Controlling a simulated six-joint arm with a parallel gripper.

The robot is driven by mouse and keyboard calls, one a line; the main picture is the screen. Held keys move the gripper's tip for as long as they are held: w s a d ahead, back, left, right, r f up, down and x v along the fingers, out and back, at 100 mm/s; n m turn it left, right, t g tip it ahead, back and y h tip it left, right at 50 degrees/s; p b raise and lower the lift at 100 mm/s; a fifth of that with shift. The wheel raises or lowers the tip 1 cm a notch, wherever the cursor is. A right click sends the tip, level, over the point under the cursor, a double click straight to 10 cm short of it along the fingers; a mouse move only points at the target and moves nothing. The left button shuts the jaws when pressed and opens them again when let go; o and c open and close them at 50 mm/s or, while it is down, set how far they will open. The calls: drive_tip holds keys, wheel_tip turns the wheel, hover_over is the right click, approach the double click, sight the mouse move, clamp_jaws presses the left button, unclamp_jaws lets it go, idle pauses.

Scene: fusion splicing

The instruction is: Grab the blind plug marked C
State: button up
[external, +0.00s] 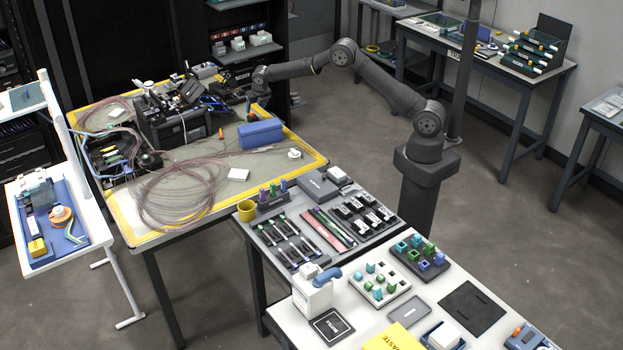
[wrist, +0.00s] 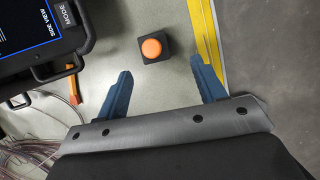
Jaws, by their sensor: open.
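No letter C is legible in either view, so I cannot tell which piece is the blind plug marked C. Small teal, green and blue plug-like pieces stand in a dark rack (external: 418,257) and a white tray (external: 365,293) on the near table in the external view. My gripper (wrist: 161,70) has its two blue fingers spread, with nothing between them. It also shows in the external view (external: 250,110), over the far side of the yellow-edged table, well away from those pieces. A black box with an orange button (wrist: 152,48) lies just beyond the fingertips in the wrist view.
A dark device with a screen (wrist: 38,35) is at upper left in the wrist view. On the yellow-edged table are a blue case (external: 260,134), the splicing machine (external: 180,125) and loose coiled fibre (external: 185,195).

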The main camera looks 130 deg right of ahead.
sight(253, 114)
drive_tip(key=shift+w+x, duration=0.2)
drive_tip(key=shift+x, duration=1.4)
drive_tip(key=shift+w+x, duration=0.2)
drive_tip(key=shift+x, duration=1.4)
drive_tip(key=c, duration=1)
drive_tip(key=shift+c, duration=0.5)
drive_tip(key=shift+r, duration=0.15)
